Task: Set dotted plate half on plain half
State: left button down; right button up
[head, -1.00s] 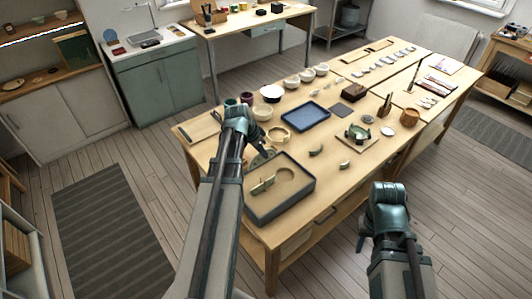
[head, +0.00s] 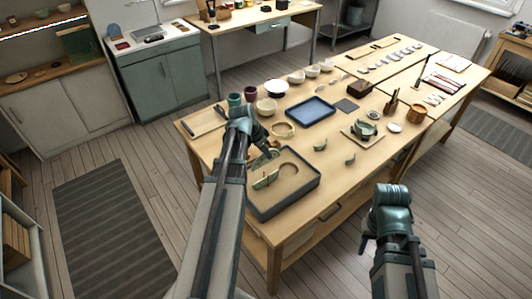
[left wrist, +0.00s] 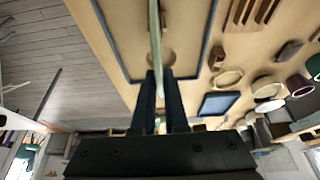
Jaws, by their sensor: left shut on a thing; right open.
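My left gripper (head: 262,154) is shut on a thin grey-green plate half, seen edge-on between the fingers in the left wrist view (left wrist: 155,35). It is above the back left part of a dark-rimmed tray (head: 314,186) with a sand-coloured bed. Another pale green plate half (head: 265,181) is in the tray, apparently standing on edge in the bed. I cannot make out dots on either half, and the left gripper partly hides the held one. My right gripper (head: 364,244) is open, low in front of the table and away from the tray.
A blue tray (head: 311,112), a cream ring (head: 283,130) and several bowls stand behind the tray. A board with a green pot (head: 364,128) and a wooden cup (head: 416,113) are further right.

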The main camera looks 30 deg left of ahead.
aim_at(267, 163)
pick_arm(q)
jog(key=shift+f+b, duration=2.3)
jog(key=shift+f, duration=0.25)
jog(key=shift+f+b, duration=1.35)
dwell(2.2)
jog(key=c, duration=0.9)
grip_release()
jog(key=shift+o, duration=0.4)
jog(key=o, duration=0.4)
jog(key=shift+o, duration=0.2)
jog(key=shift+r, duration=0.15)
